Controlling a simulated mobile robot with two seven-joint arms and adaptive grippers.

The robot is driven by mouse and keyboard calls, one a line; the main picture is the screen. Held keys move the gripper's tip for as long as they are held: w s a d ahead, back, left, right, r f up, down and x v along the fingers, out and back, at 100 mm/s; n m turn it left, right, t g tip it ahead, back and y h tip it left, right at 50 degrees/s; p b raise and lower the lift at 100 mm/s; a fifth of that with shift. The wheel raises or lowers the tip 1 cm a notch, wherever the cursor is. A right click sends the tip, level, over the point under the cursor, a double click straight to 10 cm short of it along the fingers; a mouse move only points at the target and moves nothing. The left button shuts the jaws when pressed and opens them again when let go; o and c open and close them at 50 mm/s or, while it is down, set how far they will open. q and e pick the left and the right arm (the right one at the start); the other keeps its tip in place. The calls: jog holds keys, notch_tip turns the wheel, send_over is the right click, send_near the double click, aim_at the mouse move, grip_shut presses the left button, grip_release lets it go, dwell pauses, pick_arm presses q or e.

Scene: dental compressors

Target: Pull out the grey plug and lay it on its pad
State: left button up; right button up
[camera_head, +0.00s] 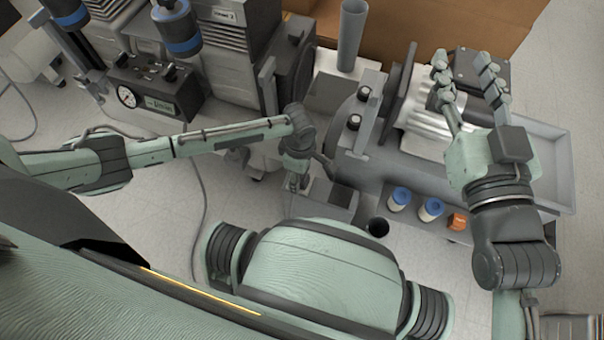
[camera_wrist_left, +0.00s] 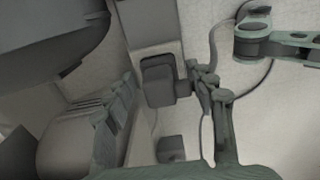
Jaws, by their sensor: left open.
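My left gripper (camera_head: 294,183) points down beside a grey box-shaped housing (camera_head: 333,198) in the head view. In the head view the plug cannot be made out. I cannot identify the plug's pad with certainty.
A dark square plate (camera_head: 478,72) lies behind my right gripper. Two blue-capped jars (camera_head: 399,198) and an orange item (camera_head: 457,221) sit along the bench front. A grey tray (camera_head: 553,140) is at the right. A gauge box (camera_head: 150,92) stands left. A cable (camera_head: 201,215) crosses the floor.

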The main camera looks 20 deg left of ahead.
dwell(0.7)
pick_arm(q)
jog(key=shift+p, duration=0.6)
jog(key=shift+c, duration=0.5)
grip_shut()
jog(key=shift+r+p, duration=3)
jog(key=shift+p, duration=0.65)
